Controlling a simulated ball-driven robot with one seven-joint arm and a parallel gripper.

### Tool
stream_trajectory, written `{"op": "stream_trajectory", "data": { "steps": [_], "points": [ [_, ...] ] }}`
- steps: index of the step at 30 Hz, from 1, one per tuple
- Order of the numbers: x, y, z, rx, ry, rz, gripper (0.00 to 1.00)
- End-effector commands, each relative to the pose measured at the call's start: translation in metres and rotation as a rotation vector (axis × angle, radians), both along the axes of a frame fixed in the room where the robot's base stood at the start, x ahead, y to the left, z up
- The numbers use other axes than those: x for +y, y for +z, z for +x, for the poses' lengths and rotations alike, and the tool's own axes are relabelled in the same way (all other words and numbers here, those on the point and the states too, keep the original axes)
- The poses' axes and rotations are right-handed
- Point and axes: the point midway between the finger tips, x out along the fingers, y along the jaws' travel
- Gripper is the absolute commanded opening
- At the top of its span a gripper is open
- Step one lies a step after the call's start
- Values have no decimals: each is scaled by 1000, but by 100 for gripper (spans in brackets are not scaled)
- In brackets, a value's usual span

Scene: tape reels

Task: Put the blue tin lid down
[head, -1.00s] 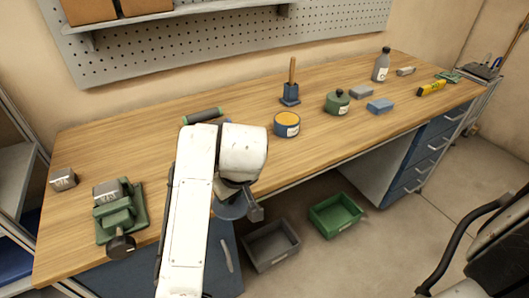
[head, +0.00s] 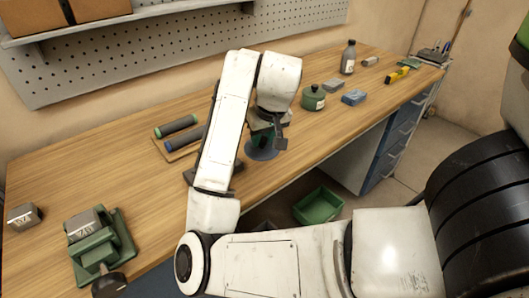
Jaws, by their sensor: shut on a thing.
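The blue tin lid (head: 262,151) is a flat blue-grey disc in the head view. My gripper (head: 266,136) is shut on it from above, with the arm reaching over the bench. The lid appears over the wooden bench top (head: 130,185), close to its front edge. I cannot tell whether it touches the wood. The upper middle of the lid is partly hidden by my gripper. The blue tin with the yellow top, seen earlier on the bench, is now hidden behind my arm.
A green knobbed pot (head: 313,98), a blue block (head: 354,98) and a grey bottle (head: 348,58) stand to the right. Dark rollers (head: 176,126) lie left of my arm. A green vise (head: 100,245) is at front left. A green crate (head: 318,205) is on the floor.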

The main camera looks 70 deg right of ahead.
Motion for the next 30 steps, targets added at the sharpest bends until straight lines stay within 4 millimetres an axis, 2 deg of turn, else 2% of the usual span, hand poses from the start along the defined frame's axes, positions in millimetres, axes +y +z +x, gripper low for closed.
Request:
{"op": "stream_trajectory", "data": {
  "steps": [1,4,9,17,24,30],
  "points": [
    [-11,-9,0,5,-4,1,0],
    [-25,-32,3,7,-2,0,0],
    [-42,-48,9,2,-1,2,0],
    [-53,-60,12,1,0,2,0],
    [-56,-92,13,1,2,0,0],
    [-56,-94,13,-1,0,1,0]
  ]
}}
